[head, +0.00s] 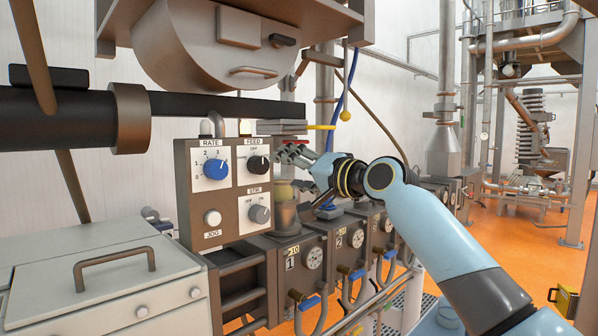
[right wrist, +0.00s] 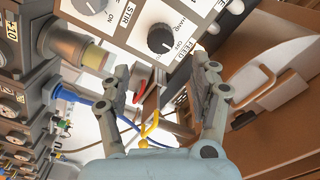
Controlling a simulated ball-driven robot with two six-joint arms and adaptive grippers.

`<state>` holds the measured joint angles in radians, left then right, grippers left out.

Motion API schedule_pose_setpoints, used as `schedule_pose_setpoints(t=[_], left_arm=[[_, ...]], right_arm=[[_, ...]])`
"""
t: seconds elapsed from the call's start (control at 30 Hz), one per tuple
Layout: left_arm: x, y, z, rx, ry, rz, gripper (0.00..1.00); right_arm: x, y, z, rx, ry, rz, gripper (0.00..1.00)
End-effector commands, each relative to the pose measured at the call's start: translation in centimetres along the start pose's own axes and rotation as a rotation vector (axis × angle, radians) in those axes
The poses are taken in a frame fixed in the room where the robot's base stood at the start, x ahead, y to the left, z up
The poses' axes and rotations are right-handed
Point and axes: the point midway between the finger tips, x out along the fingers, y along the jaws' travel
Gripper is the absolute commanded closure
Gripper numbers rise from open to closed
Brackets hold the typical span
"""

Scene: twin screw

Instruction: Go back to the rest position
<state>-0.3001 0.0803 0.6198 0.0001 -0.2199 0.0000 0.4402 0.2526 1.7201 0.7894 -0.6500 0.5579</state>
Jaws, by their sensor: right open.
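My right gripper (head: 288,158) reaches in from the right of the head view and is beside the right edge of the control panel (head: 183,195), near the FEED knob (head: 258,164). In the right wrist view its two fingers (right wrist: 163,78) are spread apart with nothing between them. The black FEED knob (right wrist: 162,39) lies beyond the fingertips there, and I see no contact with it. The panel also carries a blue RATE knob (head: 215,169), a grey STIR knob (head: 260,214) and a white JOG button (head: 212,217). My left gripper is out of view.
Yellow (head: 320,127) and red (head: 281,122) handles are close above my right gripper. Numbered valve boxes with gauges (head: 313,257) stand below it. A grey lidded cabinet (head: 110,250) is at lower left. Open orange floor (head: 530,230) lies to the right.

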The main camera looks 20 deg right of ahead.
Motion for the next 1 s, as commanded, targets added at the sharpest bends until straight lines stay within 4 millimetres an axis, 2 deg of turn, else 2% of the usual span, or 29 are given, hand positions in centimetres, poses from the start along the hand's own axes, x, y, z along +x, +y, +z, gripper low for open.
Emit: schedule_pose_setpoints(t=[0.1,0.2,0.67,0.73,0.77,0.87,0.97,1.0], left_arm=[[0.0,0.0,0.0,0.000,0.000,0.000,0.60],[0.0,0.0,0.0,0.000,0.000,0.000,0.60],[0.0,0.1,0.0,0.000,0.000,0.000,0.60],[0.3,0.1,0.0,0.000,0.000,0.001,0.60],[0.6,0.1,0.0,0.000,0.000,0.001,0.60],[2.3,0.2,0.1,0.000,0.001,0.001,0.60],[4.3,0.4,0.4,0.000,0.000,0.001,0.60],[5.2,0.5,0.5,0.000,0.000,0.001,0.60]], right_arm=[[-1.5,0.1,0.0,-0.002,0.000,0.001,0.37],[-2.0,0.0,0.0,0.000,-0.001,0.000,0.37],[-2.1,0.0,0.0,0.001,-0.001,0.000,0.37],[-2.2,0.5,0.4,0.003,-0.004,0.005,0.37],[-2.3,1.1,0.8,0.006,-0.007,0.009,0.37],[-2.8,4.5,3.7,0.027,-0.031,0.040,0.37],[-3.4,10.3,7.9,0.069,-0.069,0.109,0.37],[-3.8,13.1,9.8,0.086,-0.086,0.147,0.37]])
